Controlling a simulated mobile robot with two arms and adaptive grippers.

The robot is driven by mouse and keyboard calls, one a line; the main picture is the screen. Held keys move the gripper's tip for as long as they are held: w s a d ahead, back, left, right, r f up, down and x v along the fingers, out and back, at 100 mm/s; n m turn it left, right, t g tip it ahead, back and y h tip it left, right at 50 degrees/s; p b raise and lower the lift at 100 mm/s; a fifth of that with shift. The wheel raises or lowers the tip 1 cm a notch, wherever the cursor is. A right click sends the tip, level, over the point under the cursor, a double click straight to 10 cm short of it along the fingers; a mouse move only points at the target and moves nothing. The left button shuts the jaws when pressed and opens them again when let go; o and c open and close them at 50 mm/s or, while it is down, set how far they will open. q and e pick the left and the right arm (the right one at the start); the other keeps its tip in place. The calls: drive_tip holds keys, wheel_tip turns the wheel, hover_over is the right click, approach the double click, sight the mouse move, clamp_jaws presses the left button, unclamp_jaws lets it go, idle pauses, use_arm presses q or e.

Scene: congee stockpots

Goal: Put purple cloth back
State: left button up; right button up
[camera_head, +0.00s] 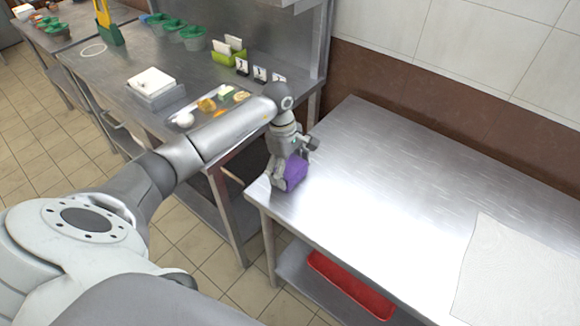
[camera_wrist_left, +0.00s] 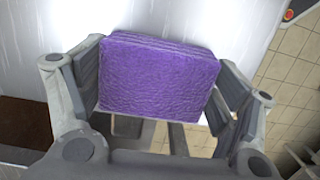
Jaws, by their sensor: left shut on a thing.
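The purple cloth (camera_head: 295,172) is a folded, thick square pad. It is at the left end of the steel table (camera_head: 385,185) in the head view. My left gripper (camera_head: 290,168) is shut on it, with a finger on either side. In the left wrist view the cloth (camera_wrist_left: 158,75) sits between the two fingers of the left gripper (camera_wrist_left: 160,95). I cannot tell whether its underside touches the table. My right gripper is not in view.
A pale sheet (camera_head: 520,275) lies at the table's right, and a red tray (camera_head: 350,285) sits on the shelf below. The table's middle is clear. Another steel counter (camera_head: 120,60) at the back left holds green containers (camera_head: 193,37) and a white stack (camera_head: 151,82).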

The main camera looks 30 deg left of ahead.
use_arm(q)
drive_tip(key=shift+f+b, duration=0.2)
drive_tip(key=shift+b, duration=0.1)
drive_tip(key=o, duration=0.8)
drive_tip(key=shift+r, duration=0.1)
drive_tip(key=shift+o, duration=0.7)
drive_tip(key=shift+r+p, duration=0.15)
drive_tip(key=shift+p, duration=0.2)
drive_tip(key=shift+r, duration=0.3)
wheel_tip(320, 180, up, 11)
drive_tip(key=a+b, duration=0.1)
drive_tip(key=b, duration=0.1)
drive_tip(key=shift+a+r, duration=0.15)
drive_tip(key=shift+a, duration=0.2)
